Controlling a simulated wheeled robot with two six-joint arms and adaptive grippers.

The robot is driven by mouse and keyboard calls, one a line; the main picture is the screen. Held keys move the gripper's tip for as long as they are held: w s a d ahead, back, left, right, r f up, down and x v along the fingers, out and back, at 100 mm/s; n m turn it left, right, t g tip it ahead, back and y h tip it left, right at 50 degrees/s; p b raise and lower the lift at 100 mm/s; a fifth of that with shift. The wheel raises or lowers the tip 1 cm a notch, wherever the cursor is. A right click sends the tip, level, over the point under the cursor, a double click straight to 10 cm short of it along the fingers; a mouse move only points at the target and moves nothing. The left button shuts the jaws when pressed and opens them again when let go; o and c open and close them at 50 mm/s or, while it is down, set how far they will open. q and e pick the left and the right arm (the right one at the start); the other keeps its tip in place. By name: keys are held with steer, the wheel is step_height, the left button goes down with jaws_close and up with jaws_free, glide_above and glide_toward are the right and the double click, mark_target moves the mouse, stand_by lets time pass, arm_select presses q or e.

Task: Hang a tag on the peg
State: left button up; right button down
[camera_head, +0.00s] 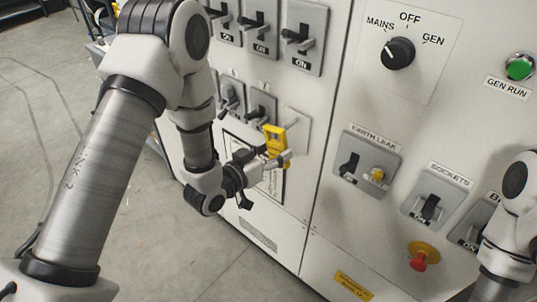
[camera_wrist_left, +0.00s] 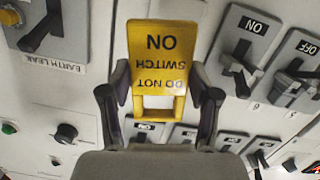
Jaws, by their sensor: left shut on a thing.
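The yellow tag (camera_head: 275,138) reads "DO NOT SWITCH ON" in the left wrist view (camera_wrist_left: 153,44) and has a rectangular opening near the jaws. My left gripper (camera_head: 281,160) is shut on the tag and holds it in front of the panel's lower switch row. In the left wrist view its two fingers (camera_wrist_left: 159,98) flank the tag's end with the opening. The tag covers part of a lower switch plate (camera_head: 298,124) in the head view; I cannot tell whether they touch. I cannot clearly make out the peg. My right gripper is out of view.
The pale panel (camera_head: 330,225) carries an upper row of switches (camera_head: 264,35), a rotary knob (camera_head: 398,53), a green button (camera_head: 519,67), an earth leak switch (camera_head: 349,165) and a red emergency button (camera_head: 418,261). Open floor (camera_head: 80,130) lies left. My right arm is at the right edge.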

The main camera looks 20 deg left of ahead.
arm_select(q)
steer(key=shift+x, duration=2.4)
steer(key=shift+w+d+f+b, duration=0.2)
steer(key=shift+w+f+b, duration=0.25)
steer(key=shift+w, duration=0.3)
steer(key=shift+r, duration=0.1)
steer(key=o, duration=1.2)
